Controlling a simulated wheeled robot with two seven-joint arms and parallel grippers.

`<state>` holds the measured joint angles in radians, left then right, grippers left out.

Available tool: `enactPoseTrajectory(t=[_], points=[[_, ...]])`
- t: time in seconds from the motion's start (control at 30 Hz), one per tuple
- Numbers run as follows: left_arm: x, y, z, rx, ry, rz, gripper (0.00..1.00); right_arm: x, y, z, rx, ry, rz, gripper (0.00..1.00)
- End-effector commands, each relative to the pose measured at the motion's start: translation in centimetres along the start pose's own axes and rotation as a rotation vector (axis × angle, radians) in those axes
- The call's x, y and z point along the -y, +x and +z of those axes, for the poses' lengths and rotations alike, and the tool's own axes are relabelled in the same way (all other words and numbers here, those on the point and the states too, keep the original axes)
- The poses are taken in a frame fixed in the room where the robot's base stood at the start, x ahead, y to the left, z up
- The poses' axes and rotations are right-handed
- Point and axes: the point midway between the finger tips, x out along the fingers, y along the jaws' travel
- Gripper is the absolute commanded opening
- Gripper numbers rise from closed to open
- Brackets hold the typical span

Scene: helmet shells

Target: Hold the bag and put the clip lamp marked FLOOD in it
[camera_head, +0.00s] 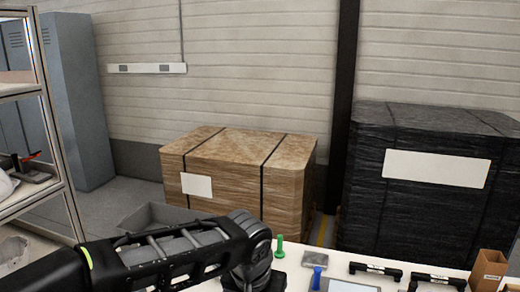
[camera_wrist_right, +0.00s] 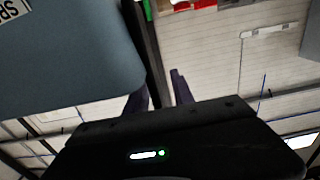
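I cannot make out the bag or a clip lamp marked FLOOD in either view. My left arm crosses the bottom left of the head view, and its gripper is below the frame. A large blue-grey object (camera_wrist_right: 65,65) is close beside the fingers there, overlapping the left one. A cut-off label on it starts with "SP". I cannot tell what it is or whether the finger touches it.
A white table (camera_head: 290,279) holds a green item (camera_head: 279,246), a blue item (camera_head: 316,278), black handles (camera_head: 375,269) and a cardboard box (camera_head: 488,270). A shelf (camera_head: 45,120) stands left. Behind are a brown wrapped pallet (camera_head: 235,165) and a black one (camera_head: 440,130).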

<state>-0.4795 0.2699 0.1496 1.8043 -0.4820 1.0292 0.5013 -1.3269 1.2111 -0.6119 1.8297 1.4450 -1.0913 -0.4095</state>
Motion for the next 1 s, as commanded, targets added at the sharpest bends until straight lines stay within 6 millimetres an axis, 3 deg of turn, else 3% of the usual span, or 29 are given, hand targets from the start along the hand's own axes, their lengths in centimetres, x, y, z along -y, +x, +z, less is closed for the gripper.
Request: enactPoseTrajectory(t=[0.3, 0.47, 1.0], points=[[0.0, 0.0, 0.0, 0.000, 0.000, 0.000, 0.62, 0.0, -0.1, 0.0, 0.000, 0.000, 0.000, 0.32], [0.0, 0.0, 0.0, 0.000, 0.000, 0.000, 0.62, 0.0, -1.3, 0.0, 0.001, 0.000, 0.000, 0.32], [0.0, 0.0, 0.0, 0.000, 0.000, 0.000, 0.62, 0.1, -11.0, 0.0, 0.000, 0.001, -0.001, 0.32]])
